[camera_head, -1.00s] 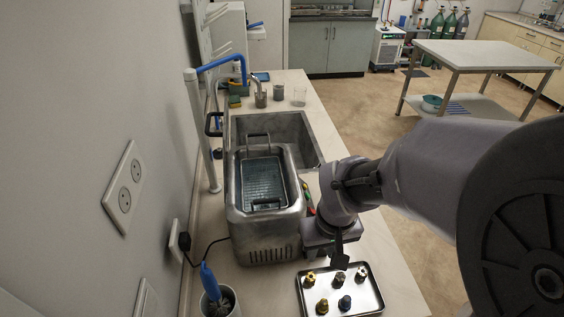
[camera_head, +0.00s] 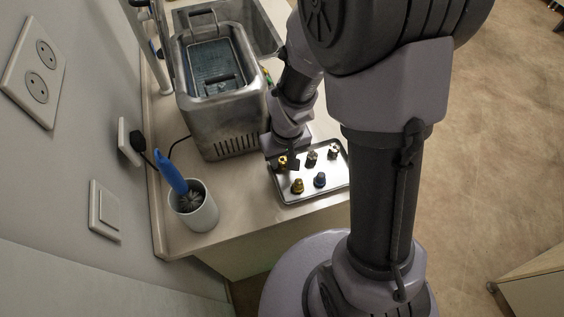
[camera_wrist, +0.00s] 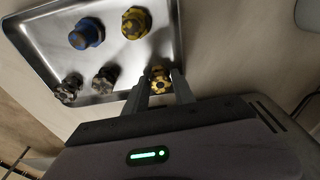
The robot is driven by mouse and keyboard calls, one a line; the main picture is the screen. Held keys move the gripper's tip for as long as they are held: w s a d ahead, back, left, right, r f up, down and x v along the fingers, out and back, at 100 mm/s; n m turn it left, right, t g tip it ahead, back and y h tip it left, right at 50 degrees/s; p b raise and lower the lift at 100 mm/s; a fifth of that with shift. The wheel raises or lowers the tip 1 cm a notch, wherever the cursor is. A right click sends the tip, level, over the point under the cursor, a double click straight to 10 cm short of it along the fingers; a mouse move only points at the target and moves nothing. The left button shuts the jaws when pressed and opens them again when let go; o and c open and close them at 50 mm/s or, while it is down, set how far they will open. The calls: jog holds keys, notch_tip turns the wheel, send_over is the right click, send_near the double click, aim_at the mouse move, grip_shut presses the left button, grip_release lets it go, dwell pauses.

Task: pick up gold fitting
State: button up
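Two gold-and-black fittings are on the metal tray (camera_head: 336,185). One gold fitting (camera_head: 283,162) is at the tray's far left, right by my gripper (camera_head: 291,161). In the wrist view this gold fitting (camera_wrist: 160,78) shows between the two fingertips of my gripper (camera_wrist: 160,85). The fingers are apart, one on each side, with the fitting partly hidden low between them. I cannot tell whether either finger touches it. The other gold fitting (camera_head: 297,186) is at the near side of the tray, and is also in the wrist view (camera_wrist: 136,22).
A blue fitting (camera_head: 319,180) and two dark silvery fittings (camera_head: 311,158) (camera_head: 334,151) share the tray. A steel bath (camera_head: 236,140) stands just behind it. A white cup with a blue-handled brush (camera_head: 196,212) is at the left. Bare counter lies between cup and tray.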

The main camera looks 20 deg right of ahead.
jog(key=shift+r, duration=0.1)
grip_shut()
